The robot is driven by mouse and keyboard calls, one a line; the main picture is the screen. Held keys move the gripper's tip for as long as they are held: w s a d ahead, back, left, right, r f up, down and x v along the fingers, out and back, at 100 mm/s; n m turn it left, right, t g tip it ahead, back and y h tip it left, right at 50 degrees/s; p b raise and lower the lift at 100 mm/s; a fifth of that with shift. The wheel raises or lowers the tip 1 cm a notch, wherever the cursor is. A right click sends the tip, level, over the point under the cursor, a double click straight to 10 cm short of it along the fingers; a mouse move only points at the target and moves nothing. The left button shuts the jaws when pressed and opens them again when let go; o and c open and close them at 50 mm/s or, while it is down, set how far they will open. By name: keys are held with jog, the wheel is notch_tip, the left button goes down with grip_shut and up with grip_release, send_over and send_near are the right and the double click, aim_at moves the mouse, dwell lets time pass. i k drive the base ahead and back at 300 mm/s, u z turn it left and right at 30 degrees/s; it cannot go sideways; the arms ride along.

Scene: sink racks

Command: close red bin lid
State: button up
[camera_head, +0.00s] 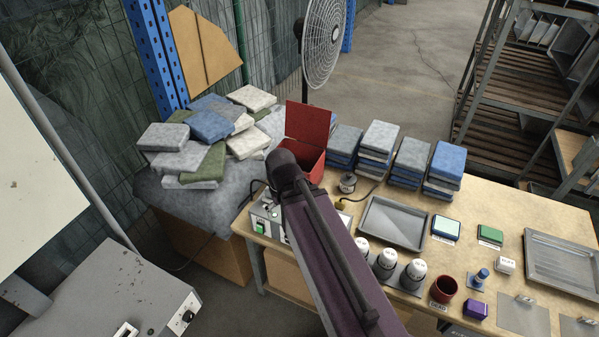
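The red bin (314,163) stands at the back left corner of the wooden workbench. Its red lid (308,123) is raised, standing up at the back of the bin. My dark arm reaches up from the bottom of the view and its joint end covers the bin's front left part. My gripper does not show in this view, so I cannot see how it stands relative to the lid.
Stacks of blue and grey folded cloths (379,146) stand right of the bin. A grey metal tray (394,222), white-capped jars (386,263) and a red cup (443,289) are on the workbench (520,215). A fan (323,42) stands behind. Cloths are heaped at left (185,165).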

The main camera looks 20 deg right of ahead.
aim_at(309, 124)
jog(key=z, duration=0.05)
jog(key=k, duration=0.85)
jog(key=u, duration=0.45)
jog(key=k, duration=0.55)
jog(key=u, duration=0.3)
jog(key=i, duration=1)
jog(key=z, duration=0.45)
jog(key=i, duration=0.6)
jog(key=z, duration=0.75)
jog(key=i, duration=0.5)
jog(key=z, duration=0.2)
